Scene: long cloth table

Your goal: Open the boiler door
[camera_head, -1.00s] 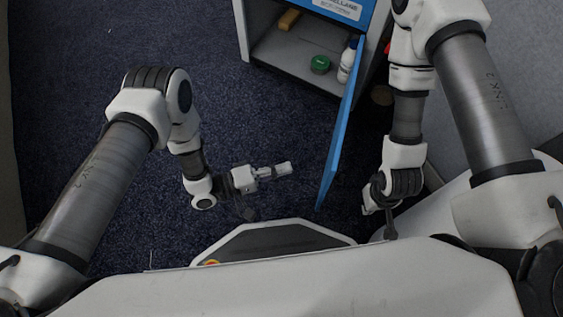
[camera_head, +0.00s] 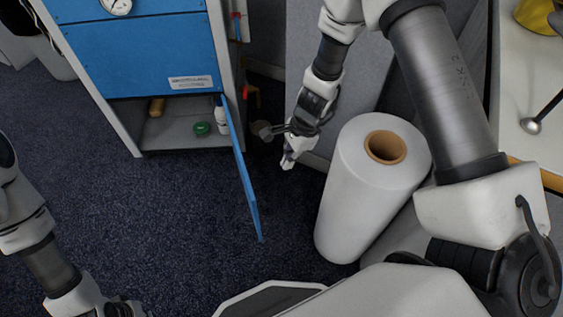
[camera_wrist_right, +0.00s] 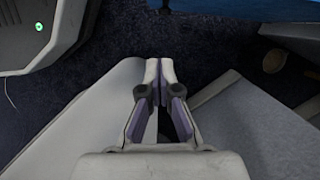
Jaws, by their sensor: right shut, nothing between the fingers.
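The boiler (camera_head: 140,55) is a blue-fronted cabinet at the upper left of the head view. Its lower blue door (camera_head: 246,190) stands swung out from the right side of the opening, seen nearly edge-on. A blue surface, likely this door, shows at the top of the right wrist view (camera_wrist_right: 270,9). My right gripper (camera_head: 288,161) is to the right of the door, apart from it. Its fingers are shut and empty in the right wrist view (camera_wrist_right: 160,66). My left wrist is at the bottom left of the head view; its fingers are cut off by the frame edge.
Inside the opening are a green round item (camera_head: 202,128), a white bottle (camera_head: 222,118) and a yellowish block (camera_head: 157,107). A large white roll (camera_head: 360,195) stands right of my right gripper. A table edge (camera_head: 520,110) is at far right. Dark carpet is free left of the door.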

